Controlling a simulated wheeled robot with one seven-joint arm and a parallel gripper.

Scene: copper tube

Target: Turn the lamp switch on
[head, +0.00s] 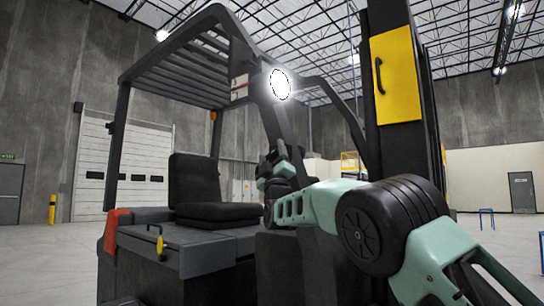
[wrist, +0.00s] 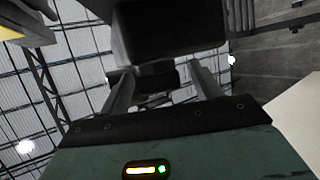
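A round lamp (head: 280,84) glows bright white on the front post of a forklift (head: 225,55). My gripper (head: 276,160) is raised in front of the forklift, a little below the lamp in the head view. In the wrist view its two fingers (wrist: 163,85) stand well apart. A large dark block (wrist: 170,28) covers the area beyond the fingertips, and a smaller dark piece (wrist: 150,80) shows between the fingers. I cannot tell whether the fingers touch either one. I cannot make out the lamp switch for certain in either view.
Open floor (head: 45,262) lies at the left.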

